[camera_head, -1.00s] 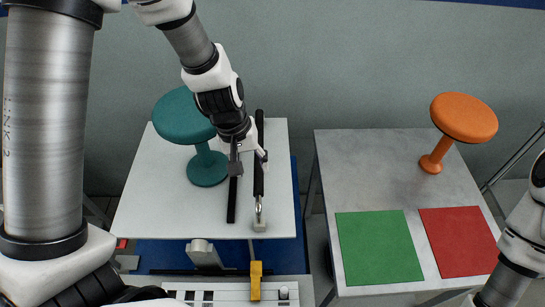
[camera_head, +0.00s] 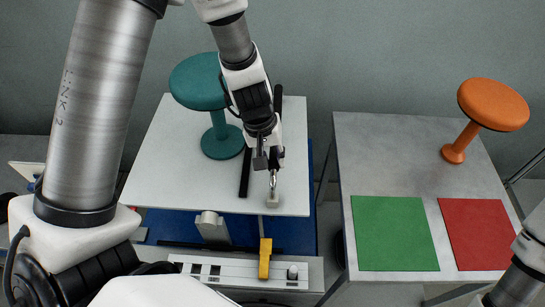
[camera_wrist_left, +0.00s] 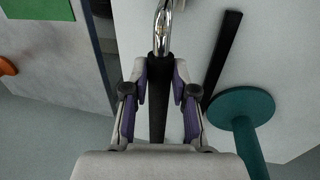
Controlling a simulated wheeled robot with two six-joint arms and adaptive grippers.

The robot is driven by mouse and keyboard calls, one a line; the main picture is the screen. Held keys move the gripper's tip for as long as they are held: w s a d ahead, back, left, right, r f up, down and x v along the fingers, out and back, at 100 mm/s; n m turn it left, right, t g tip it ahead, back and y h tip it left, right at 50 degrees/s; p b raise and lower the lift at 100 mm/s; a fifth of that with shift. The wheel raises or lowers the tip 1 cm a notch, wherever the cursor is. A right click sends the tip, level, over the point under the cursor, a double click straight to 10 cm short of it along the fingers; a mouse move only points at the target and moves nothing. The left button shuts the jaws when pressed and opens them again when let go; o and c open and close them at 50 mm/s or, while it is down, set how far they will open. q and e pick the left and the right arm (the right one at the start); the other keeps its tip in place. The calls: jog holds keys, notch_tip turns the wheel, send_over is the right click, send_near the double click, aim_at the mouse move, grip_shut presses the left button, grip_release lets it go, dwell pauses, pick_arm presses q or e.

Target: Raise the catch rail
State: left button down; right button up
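A long black bar (camera_head: 278,96) lies along the right part of the white table (camera_head: 160,170). A chrome loop (camera_head: 273,181) stands at its near end, by a small pale block (camera_head: 273,201); the loop also shows in the left wrist view (camera_wrist_left: 163,25). I cannot tell which part is the catch rail. My left gripper (camera_head: 267,161) is above the bar, just behind the loop. In the left wrist view its fingers (camera_wrist_left: 160,78) are apart, one on each side of the bar. My right gripper is out of view.
A thin black strip (camera_head: 244,172) lies left of the bar. A grey table (camera_head: 385,150) at right carries an orange stool (camera_head: 492,105), a green square (camera_head: 393,233) and a red square (camera_head: 478,235). A yellow piece (camera_head: 265,258) sits in front.

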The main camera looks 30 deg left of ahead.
pick_arm(q)
notch_tip(320, 180, up, 14)
jog(key=p, duration=1.2)
jog(key=shift+w+r, duration=0.2)
jog(key=shift+w, duration=0.1)
jog(key=c, duration=1.2)
grip_release()
jog(key=shift+o, duration=1.3)
jog(key=shift+s, duration=0.1)
notch_tip(320, 180, up, 12)
jog(key=a, duration=0.2)
jog(key=shift+s+f, duration=0.15)
jog(key=shift+s, duration=0.3)
jog(key=shift+a, duration=0.1)
jog(key=shift+s, duration=0.1)
